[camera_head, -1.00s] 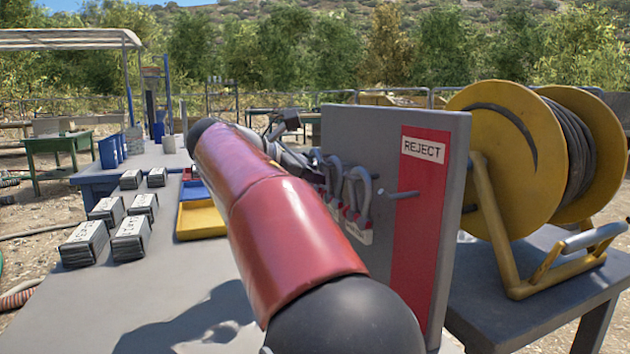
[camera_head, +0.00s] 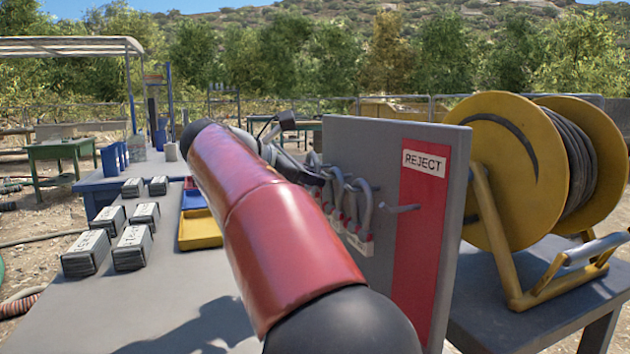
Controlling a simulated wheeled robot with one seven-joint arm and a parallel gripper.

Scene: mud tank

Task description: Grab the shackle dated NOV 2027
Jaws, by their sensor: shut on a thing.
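Several grey shackles (camera_head: 362,208) with red ends hang in a row on a grey upright board (camera_head: 390,145). White tags (camera_head: 358,245) hang below them, but their dates are too small to read. My red arm crosses the middle of the view and hides part of the row. My gripper (camera_head: 318,178) is at the far left end of the visible shackles, close to the board, and shut on a shackle. Its fingertips and the held shackle are mostly hidden, and I cannot tell which date that shackle bears.
A red strip marked REJECT (camera_head: 420,225) with an empty peg (camera_head: 402,208) is on the board's right side. Dark labelled blocks (camera_head: 132,248) and yellow, blue and red trays (camera_head: 200,230) stand on the bench left of my arm. A yellow hose reel (camera_head: 510,165) stands right.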

